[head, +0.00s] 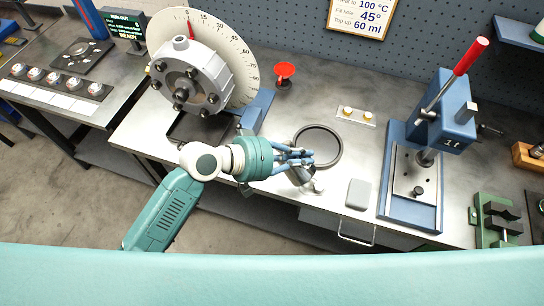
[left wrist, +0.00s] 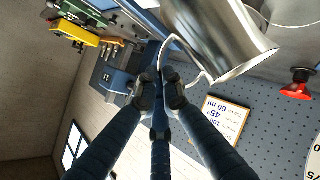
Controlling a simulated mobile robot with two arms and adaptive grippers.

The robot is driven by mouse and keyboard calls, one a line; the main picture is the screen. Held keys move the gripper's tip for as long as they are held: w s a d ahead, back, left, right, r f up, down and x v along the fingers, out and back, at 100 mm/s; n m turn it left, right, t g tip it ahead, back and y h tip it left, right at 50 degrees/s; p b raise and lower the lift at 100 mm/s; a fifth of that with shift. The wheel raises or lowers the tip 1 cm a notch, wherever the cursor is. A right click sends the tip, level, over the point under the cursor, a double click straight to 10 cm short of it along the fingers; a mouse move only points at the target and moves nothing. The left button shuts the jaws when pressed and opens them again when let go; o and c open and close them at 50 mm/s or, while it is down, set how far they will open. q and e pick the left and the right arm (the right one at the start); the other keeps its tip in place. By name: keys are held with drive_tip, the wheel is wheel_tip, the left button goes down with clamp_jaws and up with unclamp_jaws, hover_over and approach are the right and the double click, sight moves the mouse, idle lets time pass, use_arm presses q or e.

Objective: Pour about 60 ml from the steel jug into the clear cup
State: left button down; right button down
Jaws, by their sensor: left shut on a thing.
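The steel jug (left wrist: 222,38) is large and shiny in the left wrist view, with its thin handle between my fingers. My left gripper (left wrist: 160,88) is shut on that handle. In the head view, my left gripper (head: 300,158) is over the front of the bench, beside a dark ring (head: 339,146). Only a small part of the jug (head: 304,180) shows there, below the fingers; its exact tilt is hard to tell. I cannot make out the clear cup in either view. My right gripper is not in view.
A blue press (head: 432,135) stands right, near a grey block (head: 357,194). A sign (head: 362,15) reads "Top up: 60 ml".

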sight(291, 146)
use_arm(q)
drive_tip(key=shift+w+a+r+n+h, duration=0.25)
drive_tip(key=shift+r+n+h, duration=0.05)
drive_tip(key=shift+r, duration=0.2)
drive_tip(key=shift+w+a+f+n+h, duration=0.1)
drive_tip(key=shift+w+a+n+h, duration=0.35)
drive_tip(key=shift+a+h, duration=0.2)
idle(0.7)
drive_tip(key=shift+w+a+r+n+g+h, duration=0.45)
drive_tip(key=shift+a+r+h, duration=0.1)
drive_tip(key=shift+a+h, duration=0.1)
idle(2.5)
drive_tip(key=shift+s+d+f+m+y, duration=0.5)
drive_tip(key=shift+s+d+m+y, duration=0.15)
drive_tip(key=shift+d, duration=0.25)
drive_tip(key=shift+s+d+t+y, duration=0.25)
drive_tip(key=shift+s+d+y, duration=0.05)
drive_tip(key=shift+d+y, duration=0.15)
drive_tip(key=shift+a+m, duration=0.1)
drive_tip(key=shift+m, duration=0.15)
drive_tip(key=shift+r, duration=0.1)
drive_tip(key=shift+s+d+f+m+y, duration=0.45)
drive_tip(key=shift+d+f+m+y, duration=0.15)
drive_tip(key=shift+d+f+y, duration=0.15)
drive_tip(key=shift+s+d+f+t+y, duration=0.1)
drive_tip(key=shift+s+d+t+y, duration=0.1)
drive_tip(key=shift+t+y, duration=0.15)
